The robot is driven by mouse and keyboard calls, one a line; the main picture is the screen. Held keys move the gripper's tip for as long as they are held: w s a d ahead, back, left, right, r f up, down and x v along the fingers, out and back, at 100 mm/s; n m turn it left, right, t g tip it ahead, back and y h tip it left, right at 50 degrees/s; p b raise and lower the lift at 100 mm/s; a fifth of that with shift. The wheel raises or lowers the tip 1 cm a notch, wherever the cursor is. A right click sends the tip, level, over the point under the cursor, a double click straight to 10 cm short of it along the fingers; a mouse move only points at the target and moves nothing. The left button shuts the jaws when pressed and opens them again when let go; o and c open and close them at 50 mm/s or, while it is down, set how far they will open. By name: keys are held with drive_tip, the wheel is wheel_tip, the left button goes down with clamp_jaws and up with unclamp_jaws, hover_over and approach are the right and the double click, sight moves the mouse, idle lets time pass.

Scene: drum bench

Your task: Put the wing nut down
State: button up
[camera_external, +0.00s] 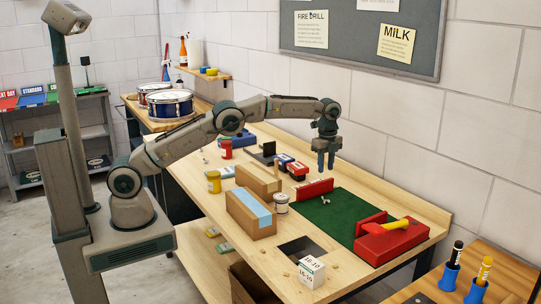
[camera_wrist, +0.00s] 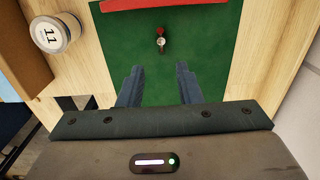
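A small pale metal piece that looks like the wing nut (camera_external: 325,201) rests on the green mat (camera_external: 345,215), near the low red block. In the wrist view the small piece (camera_wrist: 161,41) lies on the mat beyond my fingertips; its exact shape is hard to make out. My gripper (camera_external: 326,162) hangs above the bench, pointing down. In the wrist view my gripper (camera_wrist: 158,72) has its two fingers well apart, with only bare mat between them.
A red block (camera_external: 315,190) stands at the mat's left edge. A red holder (camera_external: 390,243) with a yellow-handled tool is at the right. A labelled can (camera_external: 281,204) and cardboard boxes (camera_external: 251,214) stand left of the mat. A square opening (camera_external: 301,249) is in the bench top.

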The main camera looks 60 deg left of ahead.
drive_tip(key=s+a+r+n+t, duration=0.2)
drive_tip(key=s+a+r+n, duration=0.7)
drive_tip(key=s+a+r, duration=0.55)
drive_tip(key=s+a+f+n, duration=0.1)
drive_tip(key=s+n, duration=0.2)
drive_tip(key=s, duration=0.6)
drive_tip(key=s+a+f+n+t, duration=0.1)
drive_tip(key=s+a+f+n, duration=0.1)
drive_tip(key=s, duration=0.8)
drive_tip(key=s+a+f+n, duration=0.2)
drive_tip(key=s+n, duration=0.2)
drive_tip(key=s, duration=0.6)
drive_tip(key=shift+s+t, duration=0.2)
drive_tip(key=shift+t, duration=0.1)
drive_tip(key=shift+o, duration=0.5)
drive_tip(key=shift+w, duration=0.1)
